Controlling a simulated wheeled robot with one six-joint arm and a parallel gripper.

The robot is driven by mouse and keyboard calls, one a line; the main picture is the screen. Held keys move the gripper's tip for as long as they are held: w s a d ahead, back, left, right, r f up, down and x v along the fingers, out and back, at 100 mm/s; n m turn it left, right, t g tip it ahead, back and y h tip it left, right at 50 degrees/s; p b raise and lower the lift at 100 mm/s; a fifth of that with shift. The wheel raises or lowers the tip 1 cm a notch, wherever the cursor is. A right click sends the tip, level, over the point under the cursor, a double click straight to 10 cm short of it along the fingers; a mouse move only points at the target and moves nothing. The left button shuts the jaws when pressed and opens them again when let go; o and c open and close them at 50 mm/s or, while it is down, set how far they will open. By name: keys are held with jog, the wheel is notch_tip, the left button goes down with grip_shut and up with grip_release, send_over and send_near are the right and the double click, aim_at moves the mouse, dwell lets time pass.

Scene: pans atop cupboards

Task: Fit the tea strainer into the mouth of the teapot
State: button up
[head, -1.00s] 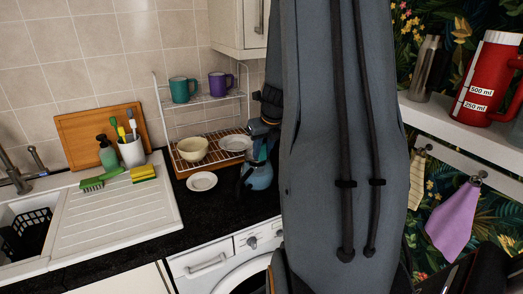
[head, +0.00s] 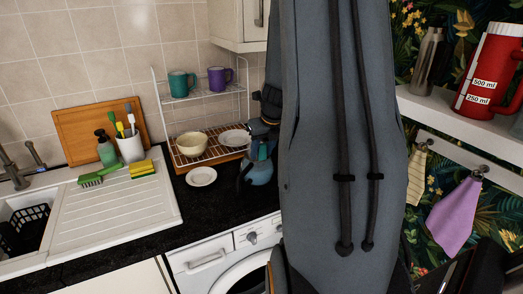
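The blue teapot (head: 259,173) stands on the dark worktop, right of the small white plate and in front of the wire rack. Its dark handle or spout side shows at its left. My gripper (head: 261,150) is directly above the teapot, at its top, pointing down. My arm hides the right side of this spot. The gripper is small and dark here, so I cannot tell whether its fingers are open or shut. I cannot make out the tea strainer; it may be hidden at the gripper. Whether anything touches the teapot's mouth is unclear.
A wire rack (head: 203,95) holds a teal mug (head: 181,84) and a purple mug (head: 217,79) above, a cream bowl (head: 191,144) and a plate (head: 234,138) below. A small white plate (head: 202,176) lies left of the teapot. A red jug (head: 487,77) stands on the right shelf.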

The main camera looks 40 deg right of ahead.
jog(key=shift+o, duration=0.6)
jog(key=shift+b+v, duration=0.55)
jog(key=shift+v, duration=3.4)
jog(key=s+a+f+m+g, duration=0.1)
jog(key=s+a+f+m, duration=0.15)
jog(key=a+m, duration=0.8)
jog(key=s+a+f+m+y, duration=0.1)
jog(key=s+a+f+m, duration=0.15)
jog(key=a+m, duration=0.85)
jog(key=s+a+f+m+g, duration=0.15)
jog(key=s+a+m, duration=0.25)
jog(key=a+m, duration=0.7)
notch_tip(320, 180, down, 7)
jog(key=d+b, duration=0.1)
jog(key=b, duration=0.5)
jog(key=shift+d+m, duration=0.2)
jog(key=shift+m, duration=0.25)
